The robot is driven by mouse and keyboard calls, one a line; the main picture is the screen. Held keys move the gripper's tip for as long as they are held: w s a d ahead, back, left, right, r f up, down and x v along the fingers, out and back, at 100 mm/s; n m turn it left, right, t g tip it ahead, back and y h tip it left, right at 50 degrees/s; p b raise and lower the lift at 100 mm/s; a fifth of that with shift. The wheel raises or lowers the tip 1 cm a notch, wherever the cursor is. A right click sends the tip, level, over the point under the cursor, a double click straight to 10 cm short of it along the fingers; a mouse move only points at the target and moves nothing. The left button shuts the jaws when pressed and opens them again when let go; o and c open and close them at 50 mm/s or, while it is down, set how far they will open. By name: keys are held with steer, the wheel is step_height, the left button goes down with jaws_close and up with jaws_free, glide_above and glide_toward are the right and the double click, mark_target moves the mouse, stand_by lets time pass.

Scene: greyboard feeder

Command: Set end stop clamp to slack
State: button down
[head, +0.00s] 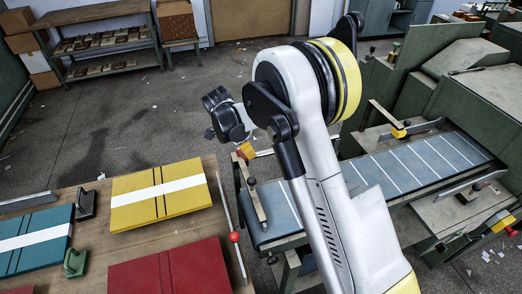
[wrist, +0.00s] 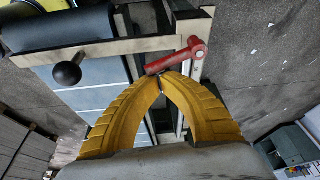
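A red clamp lever (wrist: 180,57) sits on a pale metal bar at the end of the feeder in the wrist view. Its round hub is at the upper right and its arm slants down to the left. My gripper (wrist: 159,78) has two yellow ribbed fingers whose tips meet just below the lever's arm, close against it. I cannot tell whether the tips touch the lever. Nothing shows between the fingers. In the head view my gripper (head: 246,151) is small at the feeder's near left end, and the lever is mostly hidden there.
A black ball knob (wrist: 67,73) stands on the feeder left of the lever; the blue-grey belt (head: 415,164) runs away to the right. A wooden table (head: 95,240) with yellow, teal and red boards stands at left. A red-knobbed rod (head: 235,237) lies along its edge. Open floor lies beyond.

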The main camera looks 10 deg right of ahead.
mark_target(243, 166)
steer(key=shift+s+a+m, duration=0.2)
steer(key=shift+s+a, duration=0.05)
steer(key=shift+a, duration=0.25)
steer(key=shift+s+a+m, duration=0.2)
steer(key=shift+a, duration=0.25)
steer(key=shift+s+a, duration=0.1)
steer(key=shift+a, duration=1.3)
steer(key=shift+w+a, duration=0.35)
steer(key=shift+a, duration=0.65)
